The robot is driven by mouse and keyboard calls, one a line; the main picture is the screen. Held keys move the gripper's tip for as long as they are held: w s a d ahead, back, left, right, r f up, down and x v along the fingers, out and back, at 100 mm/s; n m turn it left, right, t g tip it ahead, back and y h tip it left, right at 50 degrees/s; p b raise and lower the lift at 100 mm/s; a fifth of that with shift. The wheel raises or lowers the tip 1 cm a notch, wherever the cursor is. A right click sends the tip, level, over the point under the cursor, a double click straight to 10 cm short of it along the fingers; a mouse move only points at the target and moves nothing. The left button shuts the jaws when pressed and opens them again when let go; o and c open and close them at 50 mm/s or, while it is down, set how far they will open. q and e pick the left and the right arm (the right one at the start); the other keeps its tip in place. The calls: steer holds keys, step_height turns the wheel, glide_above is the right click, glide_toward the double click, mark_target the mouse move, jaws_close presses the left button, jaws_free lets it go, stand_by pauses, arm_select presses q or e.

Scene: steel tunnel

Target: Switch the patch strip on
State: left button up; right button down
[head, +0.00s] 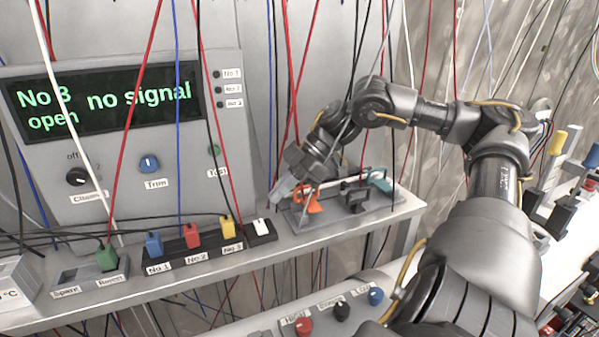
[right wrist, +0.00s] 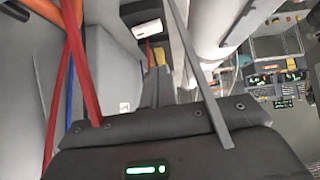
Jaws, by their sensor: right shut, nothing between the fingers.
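The patch strip (head: 196,246) is a black bar on the ledge in the head view. It carries a blue plug (head: 153,244), a red plug (head: 192,236) and a yellow plug (head: 227,228), labelled No 1, No 2 and No 3. A white switch (head: 261,227) sits at its right end; its position is too small to tell. The switch also seems to show at the top of the right wrist view (right wrist: 146,28). My right gripper (head: 277,194) is shut and empty, above and right of the switch, apart from it. My left gripper is not in view.
A panel display (head: 105,98) reads "No 3 open, no signal". A grey tray (head: 345,218) with an orange clip (head: 308,203) stands right of the strip, close under my right gripper. A green plug (head: 107,257) is at left. Many hanging cables cross the space.

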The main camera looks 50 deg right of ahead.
steer(key=b+v, duration=0.2)
steer(key=v, duration=0.4)
steer(key=shift+s, duration=0.15)
step_height(320, 180, up, 5)
steer(key=t+y+p, duration=0.1)
steer(key=p, duration=0.2)
steer(key=shift+h, duration=0.7)
steer(key=f, duration=0.1)
steer(key=w+f, duration=0.1)
steer(key=f, duration=0.1)
steer(key=f+p, duration=0.1)
steer(key=shift+w+d+f, duration=0.2)
steer(key=shift+d+f, duration=0.05)
steer(key=shift+d, duration=0.15)
